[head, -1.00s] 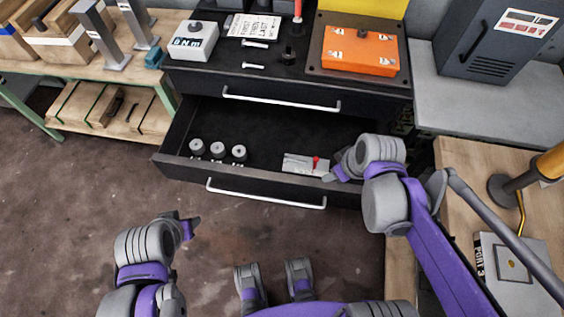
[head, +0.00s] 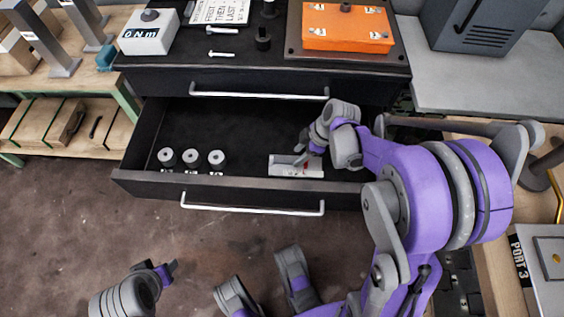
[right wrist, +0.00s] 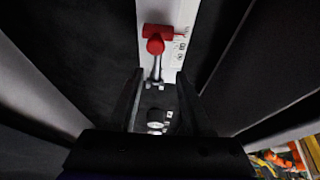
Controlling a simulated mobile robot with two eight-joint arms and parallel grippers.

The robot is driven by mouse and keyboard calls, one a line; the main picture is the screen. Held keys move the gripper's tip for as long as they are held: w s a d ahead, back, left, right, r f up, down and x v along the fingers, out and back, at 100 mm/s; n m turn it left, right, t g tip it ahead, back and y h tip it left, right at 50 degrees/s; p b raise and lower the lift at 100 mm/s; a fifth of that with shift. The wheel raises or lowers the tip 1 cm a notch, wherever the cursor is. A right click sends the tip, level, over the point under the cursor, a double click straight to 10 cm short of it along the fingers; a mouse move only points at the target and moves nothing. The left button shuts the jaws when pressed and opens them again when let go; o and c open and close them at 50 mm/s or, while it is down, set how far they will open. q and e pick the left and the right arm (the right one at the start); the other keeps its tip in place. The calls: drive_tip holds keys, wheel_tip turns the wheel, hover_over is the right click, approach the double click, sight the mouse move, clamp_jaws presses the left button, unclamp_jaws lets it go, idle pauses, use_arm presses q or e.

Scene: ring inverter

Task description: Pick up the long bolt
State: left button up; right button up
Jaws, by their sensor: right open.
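Two silver bolts lie on the black cabinet top in the head view: an upper bolt (head: 222,29) and a lower bolt (head: 220,55).
Several grey cylinders (head: 191,158) stand at the drawer's left. The drawer's front handle (head: 250,209) and the handle above (head: 258,96) stick out. An orange case (head: 347,28) and a torque readout box (head: 149,32) stand on the cabinet. The drawer's middle is clear.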

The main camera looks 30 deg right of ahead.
sight(289, 162)
drive_tip(key=b+x, duration=0.1)
drive_tip(key=x, duration=0.1)
drive_tip(key=b+x, duration=0.1)
drive_tip(key=x, duration=0.2)
drive_tip(key=shift+w, duration=0.25)
clamp_jaws()
